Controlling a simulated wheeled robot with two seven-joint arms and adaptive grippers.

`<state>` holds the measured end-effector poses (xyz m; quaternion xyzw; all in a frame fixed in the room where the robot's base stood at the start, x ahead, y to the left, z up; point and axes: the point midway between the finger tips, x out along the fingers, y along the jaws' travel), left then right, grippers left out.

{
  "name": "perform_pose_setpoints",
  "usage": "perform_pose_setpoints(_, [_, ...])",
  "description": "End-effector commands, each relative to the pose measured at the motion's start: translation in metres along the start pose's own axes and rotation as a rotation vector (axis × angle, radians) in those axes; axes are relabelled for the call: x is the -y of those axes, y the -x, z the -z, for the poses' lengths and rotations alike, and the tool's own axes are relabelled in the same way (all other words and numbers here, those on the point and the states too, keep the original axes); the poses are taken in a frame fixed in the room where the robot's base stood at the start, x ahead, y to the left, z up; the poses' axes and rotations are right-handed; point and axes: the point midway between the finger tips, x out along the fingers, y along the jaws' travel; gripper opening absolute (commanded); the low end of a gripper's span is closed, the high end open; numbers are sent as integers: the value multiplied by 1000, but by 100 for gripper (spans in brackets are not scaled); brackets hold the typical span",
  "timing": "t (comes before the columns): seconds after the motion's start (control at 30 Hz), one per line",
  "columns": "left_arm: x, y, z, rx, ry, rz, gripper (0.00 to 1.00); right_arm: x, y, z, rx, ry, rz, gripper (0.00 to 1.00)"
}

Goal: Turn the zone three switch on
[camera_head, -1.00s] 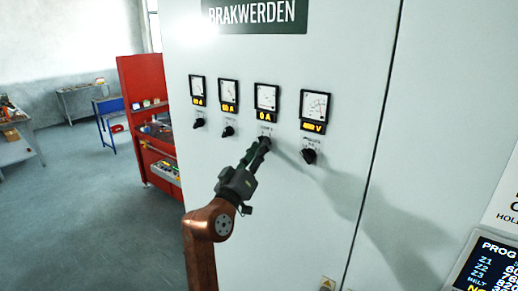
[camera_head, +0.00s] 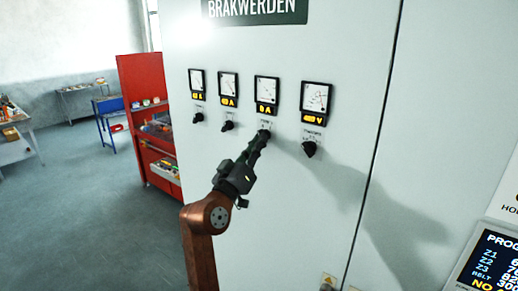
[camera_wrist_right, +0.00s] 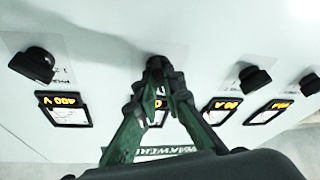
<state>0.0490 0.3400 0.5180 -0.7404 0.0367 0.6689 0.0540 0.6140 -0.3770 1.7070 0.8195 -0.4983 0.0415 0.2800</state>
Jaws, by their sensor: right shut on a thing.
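The zone three switch (camera_wrist_right: 155,63) is a black rotary knob on the pale cabinet front (camera_head: 340,190), below the third meter (camera_head: 266,90) from the left. My right gripper (camera_head: 262,139) is shut on this knob, with its green-black fingers reaching up from below left. In the right wrist view the fingertips (camera_wrist_right: 156,80) close around the knob and hide part of it, so its pointer cannot be read. The yellow digits under that meter are too small to read surely. My left gripper is not in view.
Other black knobs sit close on both sides: two to the left (camera_head: 227,126) and a larger one to the right (camera_head: 309,149). A screen (camera_head: 490,262) stands at lower right. A red rack (camera_head: 150,120) is left of the cabinet, with open floor beyond.

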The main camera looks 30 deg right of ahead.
Motion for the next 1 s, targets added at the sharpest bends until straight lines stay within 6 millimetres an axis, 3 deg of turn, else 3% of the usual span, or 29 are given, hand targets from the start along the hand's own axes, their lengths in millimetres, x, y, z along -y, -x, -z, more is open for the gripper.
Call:
perform_pose_setpoints(0.03, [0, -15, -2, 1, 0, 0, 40, 3, 2, -4, -4, -25, -13, 0])
perform_pose_setpoints(0.2, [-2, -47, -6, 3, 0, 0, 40, 5, 2, -6, -4, -142, -63, 0])
perform_pose_setpoints(0.5, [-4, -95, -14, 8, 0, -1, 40, 7, 1, -4, -3, -397, -168, 0])
perform_pose_setpoints(0.7, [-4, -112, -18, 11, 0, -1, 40, 8, 0, -1, -1, -567, -238, 0])
perform_pose_setpoints(1.0, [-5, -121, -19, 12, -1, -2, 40, 8, -1, 2, 1, -768, -320, 0])
